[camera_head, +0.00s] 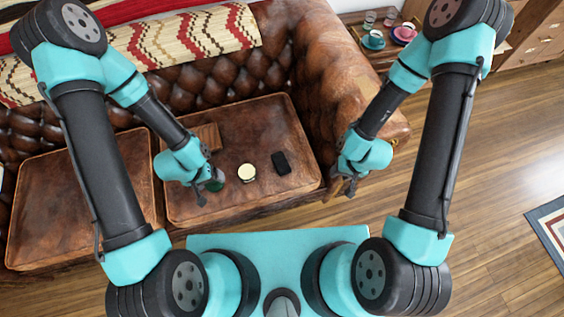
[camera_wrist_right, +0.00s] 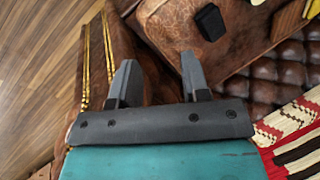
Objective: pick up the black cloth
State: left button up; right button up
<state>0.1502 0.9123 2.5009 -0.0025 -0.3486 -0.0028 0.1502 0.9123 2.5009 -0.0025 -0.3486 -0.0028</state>
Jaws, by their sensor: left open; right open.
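A small black object, which looks like the black cloth (camera_head: 281,162), lies on the right seat cushion of the brown leather sofa. It also shows at the top of the right wrist view (camera_wrist_right: 210,22), beyond my right gripper's fingers. My right gripper (camera_head: 350,181) is open and empty, to the right of the black object, past the cushion's right edge. Its two spread fingers show in the right wrist view (camera_wrist_right: 158,62). My left gripper (camera_head: 206,182) is open over the left part of the same cushion, close to a dark green item (camera_head: 216,183) that it partly hides.
A round cream-topped item (camera_head: 247,172) sits left of the black object. A brown block (camera_head: 205,136) lies farther back. The sofa armrest (camera_head: 365,95) rises at the right. A side table (camera_head: 352,20) with cups stands behind it. The cushion around the black object is mostly bare.

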jog(key=shift+o, duration=0.2)
jog(key=o, duration=1)
